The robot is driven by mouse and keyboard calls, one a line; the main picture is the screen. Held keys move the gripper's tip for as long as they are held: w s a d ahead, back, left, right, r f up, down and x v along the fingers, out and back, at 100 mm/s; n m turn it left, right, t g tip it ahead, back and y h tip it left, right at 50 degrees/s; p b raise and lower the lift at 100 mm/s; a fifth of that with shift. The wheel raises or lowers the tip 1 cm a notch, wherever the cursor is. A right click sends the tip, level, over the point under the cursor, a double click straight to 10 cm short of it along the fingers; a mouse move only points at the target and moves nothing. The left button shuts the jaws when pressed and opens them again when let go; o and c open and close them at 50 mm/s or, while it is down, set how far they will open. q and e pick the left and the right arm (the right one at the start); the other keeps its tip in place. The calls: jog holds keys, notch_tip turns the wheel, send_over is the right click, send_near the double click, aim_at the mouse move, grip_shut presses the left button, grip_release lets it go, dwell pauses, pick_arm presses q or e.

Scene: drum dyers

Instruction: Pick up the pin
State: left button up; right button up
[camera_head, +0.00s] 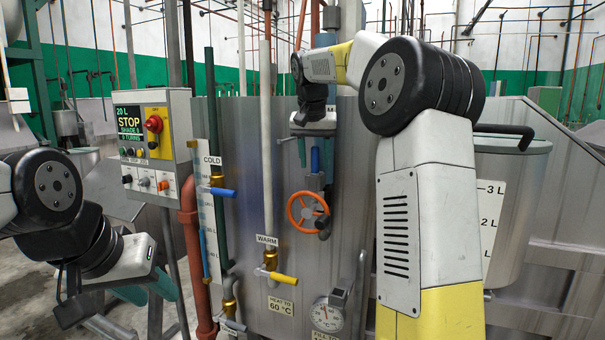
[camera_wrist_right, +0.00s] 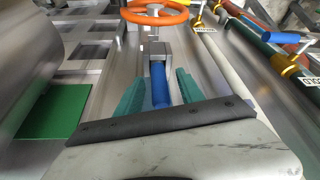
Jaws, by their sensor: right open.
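The pin is a blue upright cylinder (camera_head: 315,159) on the front of the steel machine, above the orange handwheel. In the right wrist view the blue pin (camera_wrist_right: 160,87) lies between the two teal fingers of my right gripper (camera_wrist_right: 161,72), with its far end at a grey metal bracket. The right gripper is open, with a gap on each side of the pin. In the head view my right gripper (camera_head: 314,138) is just above the pin and its fingers are hard to make out. My left gripper (camera_head: 150,289) is low at the left, away from the pin; its finger gap is unclear.
The orange handwheel (camera_head: 307,212) sits just below the pin. Pipes with a blue valve handle (camera_head: 222,192) and a yellow one (camera_head: 283,277) run to its left. A control box (camera_head: 153,145) stands further left. A dial gauge (camera_head: 327,315) is below, and a steel drum (camera_head: 515,190) is at right.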

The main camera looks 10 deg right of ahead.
jog(key=shift+w+f, duration=0.1)
jog(key=shift+f, duration=0.2)
grip_shut()
jog(key=shift+r, duration=0.1)
dwell(1.1)
